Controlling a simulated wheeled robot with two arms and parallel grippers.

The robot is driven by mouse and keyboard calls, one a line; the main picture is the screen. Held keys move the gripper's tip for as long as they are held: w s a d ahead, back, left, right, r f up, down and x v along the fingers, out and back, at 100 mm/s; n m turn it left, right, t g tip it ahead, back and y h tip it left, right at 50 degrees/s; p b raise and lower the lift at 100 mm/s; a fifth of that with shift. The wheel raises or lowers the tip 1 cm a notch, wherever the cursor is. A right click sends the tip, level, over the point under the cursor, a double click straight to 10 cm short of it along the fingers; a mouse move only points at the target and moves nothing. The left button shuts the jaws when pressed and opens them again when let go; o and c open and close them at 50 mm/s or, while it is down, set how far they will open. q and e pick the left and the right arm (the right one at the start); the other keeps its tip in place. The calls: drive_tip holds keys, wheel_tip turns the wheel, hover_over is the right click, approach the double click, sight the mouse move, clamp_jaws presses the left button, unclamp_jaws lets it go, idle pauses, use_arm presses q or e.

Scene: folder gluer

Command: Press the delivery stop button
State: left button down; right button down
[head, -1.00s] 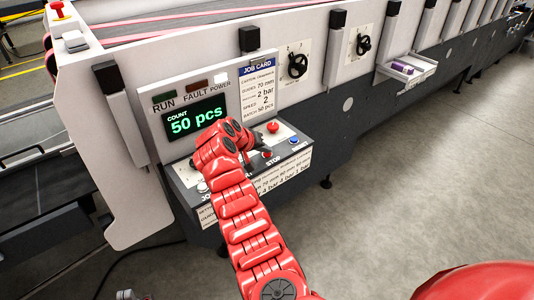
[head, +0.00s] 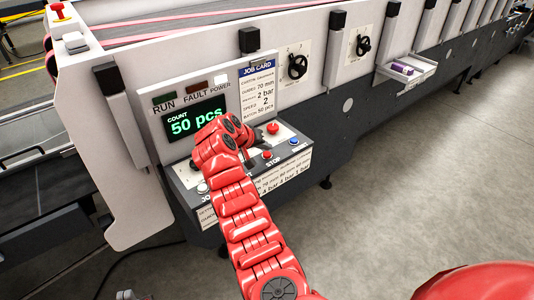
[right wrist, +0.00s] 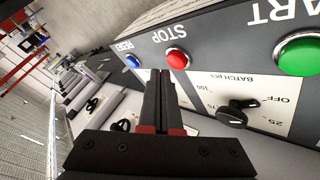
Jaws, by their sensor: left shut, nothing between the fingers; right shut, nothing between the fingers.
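A red button (head: 267,154) sits above the word STOP on the control panel's sloped front. In the right wrist view the red STOP button (right wrist: 177,57) shows upside down, just right of and beyond my fingertips. My right gripper (right wrist: 161,73) is shut and empty. Its dark fingers point towards the panel between the STOP and RESET buttons; contact cannot be told. In the head view my red arm hides much of this gripper and part of the panel. No label reading "delivery" is legible. My left gripper is not in view.
A blue RESET button (right wrist: 132,61), a green START button (right wrist: 300,54) and a black batch knob (right wrist: 233,115) are close by. A larger red button (head: 272,127) stands further back. Another red button (head: 58,9) is at the machine's top left. The counter screen (head: 193,122) reads 50 pcs.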

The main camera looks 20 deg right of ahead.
sight(265, 156)
drive_tip(key=shift+r+p, duration=0.8)
drive_tip(key=shift+r, duration=1.75)
drive_tip(key=shift+f, duration=0.1)
